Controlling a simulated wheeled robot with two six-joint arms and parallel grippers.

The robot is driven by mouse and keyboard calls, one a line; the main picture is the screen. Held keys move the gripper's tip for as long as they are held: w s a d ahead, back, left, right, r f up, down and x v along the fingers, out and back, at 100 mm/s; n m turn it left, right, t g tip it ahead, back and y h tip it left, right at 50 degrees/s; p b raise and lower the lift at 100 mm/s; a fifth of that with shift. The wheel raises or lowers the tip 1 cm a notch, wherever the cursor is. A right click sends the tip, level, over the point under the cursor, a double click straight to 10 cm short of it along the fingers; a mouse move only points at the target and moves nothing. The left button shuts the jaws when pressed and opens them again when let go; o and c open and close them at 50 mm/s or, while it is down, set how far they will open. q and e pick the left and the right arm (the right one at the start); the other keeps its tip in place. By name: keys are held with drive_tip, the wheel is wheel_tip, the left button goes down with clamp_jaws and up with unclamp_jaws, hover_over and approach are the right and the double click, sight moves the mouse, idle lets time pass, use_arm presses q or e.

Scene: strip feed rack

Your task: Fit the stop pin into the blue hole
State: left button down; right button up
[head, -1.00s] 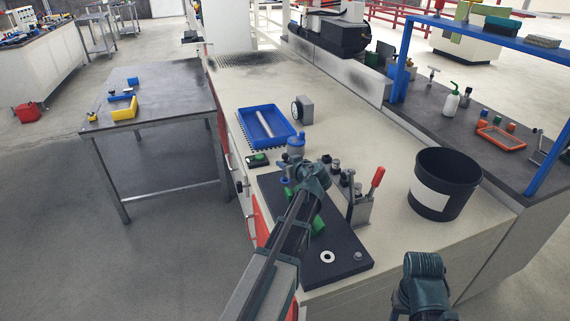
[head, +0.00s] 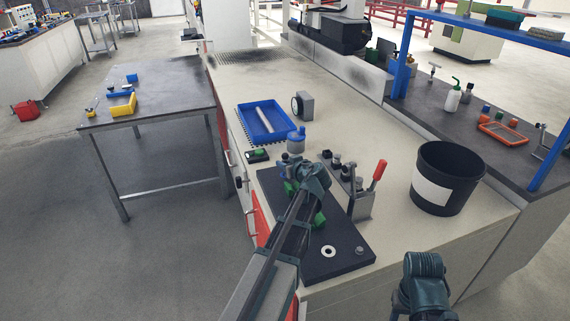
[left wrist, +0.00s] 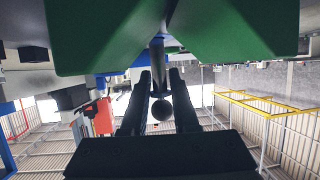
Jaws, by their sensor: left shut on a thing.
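My left gripper (left wrist: 160,76) is shut on a slim grey pin with a ball end (left wrist: 162,110), seen between its dark fingers in the left wrist view. In the head view my left wrist hangs over the dark base plate (head: 335,263) and hides the pin and the fingertips. Green blocks with sloped faces (left wrist: 105,35) fill the top of the left wrist view, close to the pin's far end. A green block (head: 319,219) also shows beside my wrist in the head view. I cannot make out the blue hole.
A red-handled clamp (head: 376,174) stands right of the plate, with a black bin (head: 448,165) farther right. A blue tray (head: 244,124) and a blue-capped cylinder (head: 297,143) are beyond the plate.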

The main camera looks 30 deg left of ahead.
use_arm(q)
drive_tip(key=shift+f, duration=0.3)
drive_tip(key=c, duration=0.6)
unclamp_jaws()
drive_tip(key=p+v, duration=0.4)
drive_tip(key=v, duration=0.9)
drive_tip(key=shift+r+p, duration=0.15)
drive_tip(key=shift+p, duration=0.25)
drive_tip(key=shift+s+d, duration=0.25)
drive_tip(key=shift+d, duration=0.05)
